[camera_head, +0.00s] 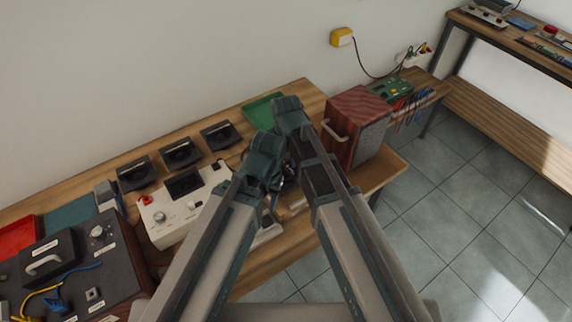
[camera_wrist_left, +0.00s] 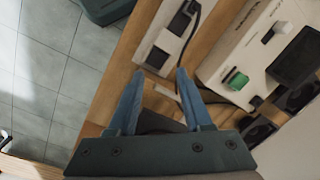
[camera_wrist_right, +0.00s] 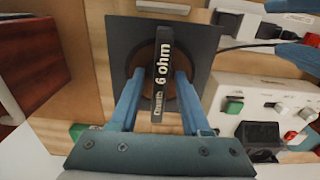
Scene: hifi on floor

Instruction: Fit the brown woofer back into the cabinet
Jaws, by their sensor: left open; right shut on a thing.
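The woofer (camera_wrist_right: 200,45) shows in the right wrist view as a dark square plate with a round brown cone and a black bar across it marked "6 ohm". My right gripper (camera_wrist_right: 160,75) is shut on that bar. The wooden bench is behind the woofer. A red-brown wooden box with a grey side and a pale handle, which looks like the cabinet (camera_head: 347,108), stands at the bench's right end in the head view. My left gripper (camera_wrist_left: 160,73) is open and empty above the bench's front edge. My arms hide both grippers' tips in the head view.
Several dark driver units (camera_head: 180,153) line the back of the bench, behind a white tester (camera_head: 187,203). A green mat (camera_head: 262,110) lies left of the cabinet. A dark console (camera_head: 75,270) is at the left. A green circuit board (camera_head: 391,88) is beyond the cabinet. Tiled floor lies in front.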

